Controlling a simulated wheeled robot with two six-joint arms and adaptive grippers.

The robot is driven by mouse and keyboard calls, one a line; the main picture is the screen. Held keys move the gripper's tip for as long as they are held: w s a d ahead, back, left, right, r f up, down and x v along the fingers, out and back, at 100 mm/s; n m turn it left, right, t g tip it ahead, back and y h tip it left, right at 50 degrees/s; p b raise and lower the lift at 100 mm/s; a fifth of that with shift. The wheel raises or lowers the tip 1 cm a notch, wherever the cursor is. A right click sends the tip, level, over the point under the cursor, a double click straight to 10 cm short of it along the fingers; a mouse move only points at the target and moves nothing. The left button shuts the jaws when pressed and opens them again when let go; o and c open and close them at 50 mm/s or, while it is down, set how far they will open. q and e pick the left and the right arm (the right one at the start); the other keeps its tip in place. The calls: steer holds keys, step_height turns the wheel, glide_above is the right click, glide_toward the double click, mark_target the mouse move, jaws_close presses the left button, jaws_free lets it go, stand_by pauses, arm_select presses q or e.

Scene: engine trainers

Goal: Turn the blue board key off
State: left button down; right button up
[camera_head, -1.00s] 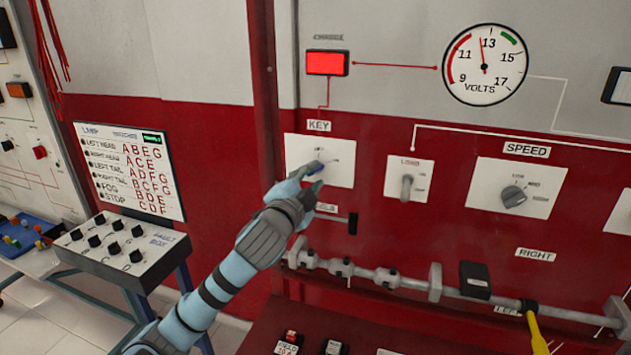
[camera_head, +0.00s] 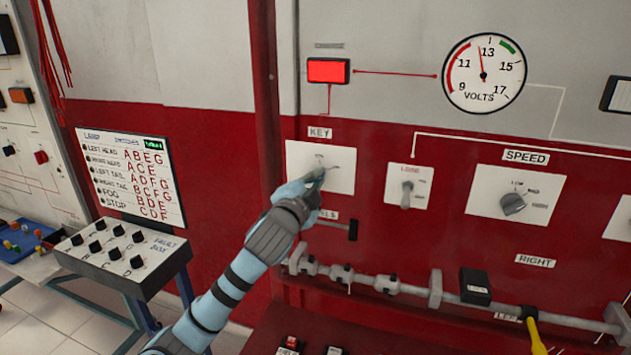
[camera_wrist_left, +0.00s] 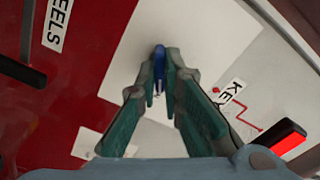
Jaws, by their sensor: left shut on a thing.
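The blue key (camera_wrist_left: 159,52) sits on a white square plate (camera_head: 340,170) under the KEY label (camera_head: 320,133) on the red board. My left gripper (camera_head: 317,179) reaches the plate from the lower left. In the left wrist view its two green-padded fingers (camera_wrist_left: 160,72) meet around the blue key and are shut on it. In the head view the fingers hide most or all of the key, so its exact angle is hard to tell. My right gripper is not in view.
To the right are the load switch (camera_head: 406,192) and the speed knob (camera_head: 513,203). A dark lever (camera_head: 352,229) juts out just below the key plate, and a grey rod (camera_head: 360,281) runs lower down. A red lamp (camera_head: 328,70) is lit above.

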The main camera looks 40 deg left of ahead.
arm_select(q)
steer(key=shift+n, duration=0.3)
steer(key=shift+a+n+p, duration=0.2)
steer(key=shift+n+p, duration=1.05)
steer(key=shift+n, duration=4.35)
steer(key=c, duration=1.7)
jaws_free()
